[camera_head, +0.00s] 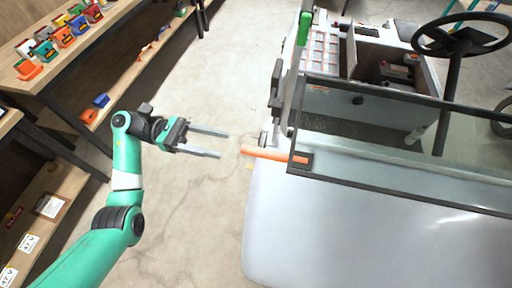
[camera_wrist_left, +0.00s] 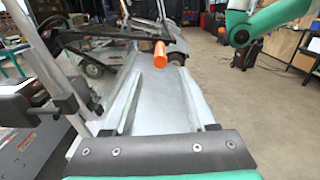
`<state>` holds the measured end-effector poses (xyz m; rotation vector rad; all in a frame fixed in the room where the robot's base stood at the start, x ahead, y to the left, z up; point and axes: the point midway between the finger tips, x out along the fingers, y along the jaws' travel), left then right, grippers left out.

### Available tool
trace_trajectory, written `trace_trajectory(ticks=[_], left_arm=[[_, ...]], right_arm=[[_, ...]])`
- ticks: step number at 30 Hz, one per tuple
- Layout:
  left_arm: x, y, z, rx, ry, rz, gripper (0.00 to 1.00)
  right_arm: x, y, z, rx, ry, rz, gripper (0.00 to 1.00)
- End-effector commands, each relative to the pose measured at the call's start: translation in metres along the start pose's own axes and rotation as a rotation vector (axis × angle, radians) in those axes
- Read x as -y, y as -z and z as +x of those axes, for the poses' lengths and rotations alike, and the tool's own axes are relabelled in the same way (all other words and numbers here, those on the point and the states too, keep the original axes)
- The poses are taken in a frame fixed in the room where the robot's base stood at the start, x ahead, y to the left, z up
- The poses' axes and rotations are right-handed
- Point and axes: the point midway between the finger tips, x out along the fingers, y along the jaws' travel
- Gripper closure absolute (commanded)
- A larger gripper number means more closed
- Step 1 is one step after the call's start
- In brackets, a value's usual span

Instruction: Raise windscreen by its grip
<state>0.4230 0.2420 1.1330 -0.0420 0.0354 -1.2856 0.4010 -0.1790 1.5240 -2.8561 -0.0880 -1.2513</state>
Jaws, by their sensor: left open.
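The windscreen (camera_head: 400,168) is a clear pane in a dark frame, lying low across the front of the white cart. Its orange grip (camera_head: 264,154) sticks out to the left from the frame's near-left corner. The grip's end also shows in the left wrist view (camera_wrist_left: 160,54), pointing toward the camera. My left gripper (camera_head: 224,145) is open and empty, just left of the grip's free end. Its two fingers point right toward the grip, with a small gap between them and it. My right gripper is not in view.
The cart's pale hood (camera_head: 370,235) fills the lower right. Wooden shelves with colourful small items (camera_head: 62,36) line the left. The concrete floor (camera_head: 215,220) between is clear.

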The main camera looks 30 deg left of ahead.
Motion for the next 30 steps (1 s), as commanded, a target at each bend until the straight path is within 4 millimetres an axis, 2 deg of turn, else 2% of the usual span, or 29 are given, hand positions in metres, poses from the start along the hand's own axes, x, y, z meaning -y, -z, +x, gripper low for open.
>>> trace_trajectory(ticks=[6,12,17,24,26,30], left_arm=[[0.002,-0.002,0.05,0.001,0.006,0.0,0.43],[0.001,-0.002,0.087,0.002,0.005,0.0,0.43],[0.001,-0.001,0.1,0.002,0.002,0.0,0.43],[0.0,-0.001,0.101,0.002,0.0,0.0,0.43],[0.0,-0.001,0.101,0.002,0.0,0.0,0.52],[0.0,-0.001,0.101,0.002,0.0,0.0,0.77]], right_arm=[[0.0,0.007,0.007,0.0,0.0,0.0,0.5],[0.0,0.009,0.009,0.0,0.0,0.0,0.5],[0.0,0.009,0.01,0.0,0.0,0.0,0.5],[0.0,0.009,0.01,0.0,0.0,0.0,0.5],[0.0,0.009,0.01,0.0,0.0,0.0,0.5],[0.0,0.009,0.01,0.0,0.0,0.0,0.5]])
